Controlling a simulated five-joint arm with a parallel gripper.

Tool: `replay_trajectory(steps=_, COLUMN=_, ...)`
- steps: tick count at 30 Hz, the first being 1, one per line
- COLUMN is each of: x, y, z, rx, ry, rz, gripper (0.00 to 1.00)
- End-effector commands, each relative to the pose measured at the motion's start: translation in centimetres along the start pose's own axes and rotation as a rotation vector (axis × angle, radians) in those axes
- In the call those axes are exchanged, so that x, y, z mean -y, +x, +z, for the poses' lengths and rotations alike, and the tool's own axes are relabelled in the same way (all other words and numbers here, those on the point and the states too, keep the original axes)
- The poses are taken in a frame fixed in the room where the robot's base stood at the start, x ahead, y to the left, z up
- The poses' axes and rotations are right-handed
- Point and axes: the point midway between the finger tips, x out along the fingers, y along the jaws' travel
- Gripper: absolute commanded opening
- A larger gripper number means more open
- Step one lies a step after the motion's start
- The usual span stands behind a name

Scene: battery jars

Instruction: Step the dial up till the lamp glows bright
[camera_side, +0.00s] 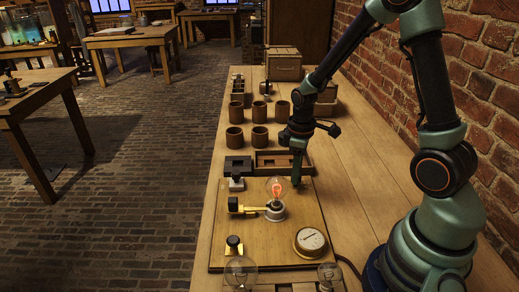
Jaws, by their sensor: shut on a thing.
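The lamp (277,188) is a clear glass bulb on a pale round base on the wooden board. Its filament glows orange-red. A round brass-rimmed gauge with a white face (311,241) lies at the board's right front; its reading is too small to tell. My gripper (297,181) points down at the board's back right, behind and right of the lamp. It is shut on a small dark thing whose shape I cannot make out. No dial knob can be told apart there; the fingers may hide it.
Behind the board stand a dark divided tray (268,170) and several brown jars (259,137). A black-and-brass fitting (235,204) is left of the lamp. A terminal (234,245) and clear bulbs (240,271) are in front. The brick wall (480,75) bounds the right side.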

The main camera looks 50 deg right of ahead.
Motion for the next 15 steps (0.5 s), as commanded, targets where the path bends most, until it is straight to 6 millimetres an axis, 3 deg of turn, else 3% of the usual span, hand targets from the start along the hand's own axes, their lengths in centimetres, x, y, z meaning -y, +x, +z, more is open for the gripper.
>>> replay_trajectory(steps=15, x=0.02, y=-0.06, z=-0.03, rx=0.000, ry=0.308, rz=0.000, gripper=0.00)
